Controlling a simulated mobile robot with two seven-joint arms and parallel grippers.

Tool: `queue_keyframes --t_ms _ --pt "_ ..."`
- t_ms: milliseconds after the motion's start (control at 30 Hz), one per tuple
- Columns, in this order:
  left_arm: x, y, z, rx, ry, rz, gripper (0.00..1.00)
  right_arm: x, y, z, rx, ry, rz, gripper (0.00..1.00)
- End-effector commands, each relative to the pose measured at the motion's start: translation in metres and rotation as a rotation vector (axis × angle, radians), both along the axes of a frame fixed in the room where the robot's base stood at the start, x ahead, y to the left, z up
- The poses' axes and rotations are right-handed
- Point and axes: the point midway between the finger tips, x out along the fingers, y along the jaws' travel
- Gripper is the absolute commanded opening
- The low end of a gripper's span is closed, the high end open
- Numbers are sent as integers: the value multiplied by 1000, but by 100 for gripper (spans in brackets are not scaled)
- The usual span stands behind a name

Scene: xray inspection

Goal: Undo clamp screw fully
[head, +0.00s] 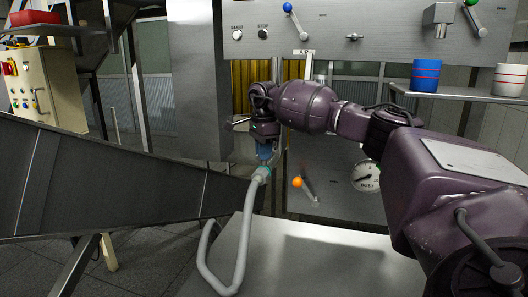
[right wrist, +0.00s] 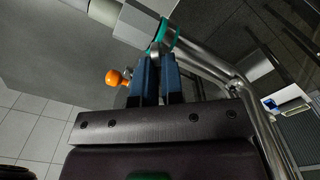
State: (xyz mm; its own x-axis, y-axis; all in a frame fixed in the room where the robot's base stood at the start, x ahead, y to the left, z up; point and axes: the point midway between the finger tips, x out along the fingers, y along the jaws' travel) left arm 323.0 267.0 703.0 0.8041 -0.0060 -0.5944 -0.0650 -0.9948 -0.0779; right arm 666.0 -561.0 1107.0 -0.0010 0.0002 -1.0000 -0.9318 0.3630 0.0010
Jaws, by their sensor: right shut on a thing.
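A pale grey hose (head: 238,262) loops up from the steel table to a coupling with a teal clamp ring (head: 263,170). The ring also shows in the right wrist view (right wrist: 163,32). My right gripper (head: 265,155) points down at this clamp. In the right wrist view its two blue fingers (right wrist: 157,62) are shut on a small metal piece at the ring, seemingly the clamp screw (right wrist: 156,47). The fingertips hide most of the screw, so its thread cannot be made out. My left gripper is not in view.
A lever with an orange knob (head: 297,182) and a dust gauge (head: 367,177) sit on the panel just right of my gripper. A dark sloping chute (head: 110,185) lies left. The steel table (head: 310,262) is bare right of the hose. Cups (head: 425,76) stand on a shelf.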

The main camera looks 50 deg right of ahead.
Motion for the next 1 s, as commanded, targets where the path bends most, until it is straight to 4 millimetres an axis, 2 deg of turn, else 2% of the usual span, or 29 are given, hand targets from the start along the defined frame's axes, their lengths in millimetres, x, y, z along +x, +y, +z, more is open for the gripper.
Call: queue_keyframes --t_ms 500,700,1000 --pt "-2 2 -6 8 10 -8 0 0 0 1 1 -5 458 0" --pt "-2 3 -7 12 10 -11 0 0 0 1 1 -5 576 0" --pt "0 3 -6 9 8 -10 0 0 0 2 1 -5 665 0"
